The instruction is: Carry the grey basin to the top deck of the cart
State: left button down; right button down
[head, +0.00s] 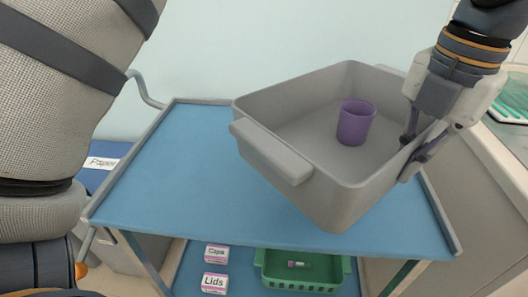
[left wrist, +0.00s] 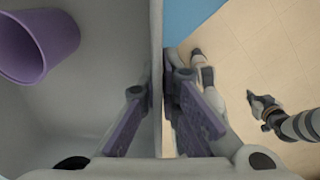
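The grey basin (head: 270,115) is over the right part of the cart's blue top deck (head: 170,170), turned at an angle. I cannot tell whether its underside touches the deck. A purple cup (head: 356,122) stands inside it. My left gripper (head: 412,150) is at the basin's right side, shut on its wall. In the left wrist view its fingers (left wrist: 160,115) lie on both sides of the basin wall (left wrist: 156,60), with the cup (left wrist: 42,45) at the left. My right gripper (left wrist: 262,108) shows small over the floor, away from the basin; its fingers are unclear.
Below the deck are a green basket (head: 300,270), a Caps box (head: 216,252) and a Lids box (head: 214,283). A Paper label (head: 102,162) shows at the left. A grey counter (head: 470,190) stands close at the right. The deck's left half is clear.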

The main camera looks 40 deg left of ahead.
aim_at(343, 151)
pick_arm(q)
jog(key=a+f, duration=0.1)
jog(key=a, duration=0.2)
jog(key=w+a+f, duration=0.1)
jog(key=a+f, duration=0.1)
jog(key=a, duration=0.1)
jog(key=a+f, duration=0.2)
jog(key=a, duration=0.1)
jog(key=shift+w+a, duration=0.25)
jog(key=shift+a, duration=0.05)
jog(key=a+f, duration=0.2)
jog(key=f, duration=0.1)
jog(key=a+f, duration=0.1)
jog(key=shift+w+a+f, duration=0.3)
notch_tip(343, 151, down, 3)
jog(key=shift+a+r, duration=0.1)
jog(key=shift+a, duration=0.05)
jog(key=shift+f, duration=0.35)
jog(key=c, duration=2)
grip_release()
jog(key=shift+o, duration=1)
jog(key=r, duration=1.2)
jog(key=shift+s+d+r+p, duration=0.1)
jog(key=shift+d+p, duration=0.2)
jog(key=shift+d, duration=0.1)
